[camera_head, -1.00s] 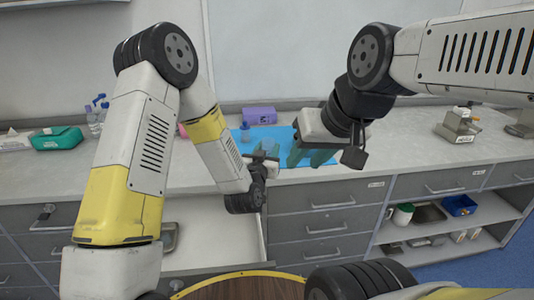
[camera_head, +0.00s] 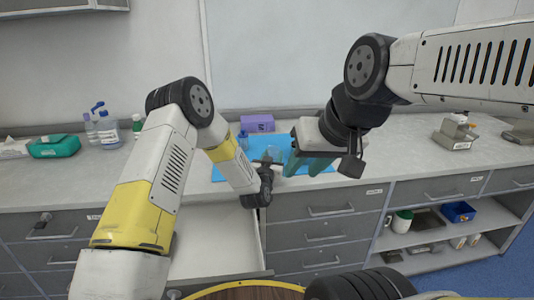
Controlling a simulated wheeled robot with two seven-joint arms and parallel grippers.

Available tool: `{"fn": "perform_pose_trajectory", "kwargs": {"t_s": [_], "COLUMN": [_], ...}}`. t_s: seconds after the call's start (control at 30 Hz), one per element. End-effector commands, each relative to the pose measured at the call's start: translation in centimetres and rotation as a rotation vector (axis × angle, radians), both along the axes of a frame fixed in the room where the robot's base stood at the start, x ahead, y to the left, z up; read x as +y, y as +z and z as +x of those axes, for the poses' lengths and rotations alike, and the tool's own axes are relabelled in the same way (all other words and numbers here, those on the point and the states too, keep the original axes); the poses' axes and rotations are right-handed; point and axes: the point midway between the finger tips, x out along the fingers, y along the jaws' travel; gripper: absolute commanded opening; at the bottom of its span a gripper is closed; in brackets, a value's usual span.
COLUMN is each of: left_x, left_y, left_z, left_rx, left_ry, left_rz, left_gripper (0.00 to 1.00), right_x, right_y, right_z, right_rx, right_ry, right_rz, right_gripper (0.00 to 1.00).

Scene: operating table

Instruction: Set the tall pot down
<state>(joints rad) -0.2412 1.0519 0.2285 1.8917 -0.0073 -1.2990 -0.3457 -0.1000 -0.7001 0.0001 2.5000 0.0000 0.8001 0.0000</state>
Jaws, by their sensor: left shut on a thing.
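My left gripper (camera_head: 271,159) is over the front part of the blue mat (camera_head: 228,172) on the counter. It is shut on a small bluish, see-through thing (camera_head: 275,153), which I take to be the tall pot; its shape and base are largely hidden, and I cannot tell whether it touches the mat. My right gripper (camera_head: 307,165) is just to the right, with its teal fingers apart and nothing seen between them. A small blue bottle (camera_head: 243,141) stands on the mat behind my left gripper.
A purple box (camera_head: 257,123) stands behind the mat. A teal case (camera_head: 54,146) and bottles (camera_head: 108,131) are at the left, and a metal device (camera_head: 455,132) at the right. An open drawer (camera_head: 215,240) juts out below the counter.

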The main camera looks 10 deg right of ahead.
Motion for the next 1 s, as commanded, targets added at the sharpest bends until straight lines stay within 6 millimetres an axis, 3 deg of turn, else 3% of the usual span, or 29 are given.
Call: {"fn": "perform_pose_trajectory", "kwargs": {"t_s": [0.2, 0.6, 0.63, 0.73, 1.0], "left_x": [-0.8, -0.8, -0.8, -0.8, -0.8], "left_y": [-1.4, -1.8, -1.8, -1.8, -1.8], "left_z": [1.9, 2.0, 2.0, 2.0, 2.0], "left_rx": [-0.001, -0.002, -0.002, -0.002, -0.001], "left_ry": [0.000, 0.000, 0.000, 0.000, 0.000], "left_rz": [0.000, -0.001, -0.001, -0.001, 0.000], "left_gripper": [0.00, 0.00, 0.42, 0.61, 0.62], "right_x": [0.0, 0.0, 0.0, 0.0, 0.0], "right_y": [0.0, 0.0, 0.0, 0.0, 0.0], "right_z": [0.0, 0.0, 0.0, 0.0, 0.0], "right_rx": [0.000, 0.000, 0.000, 0.000, 0.000], "right_ry": [0.000, 0.000, 0.000, 0.000, 0.000], "right_rz": [0.000, 0.000, 0.000, 0.000, 0.000], "right_gripper": [0.36, 0.36, 0.36, 0.36, 0.36]}}
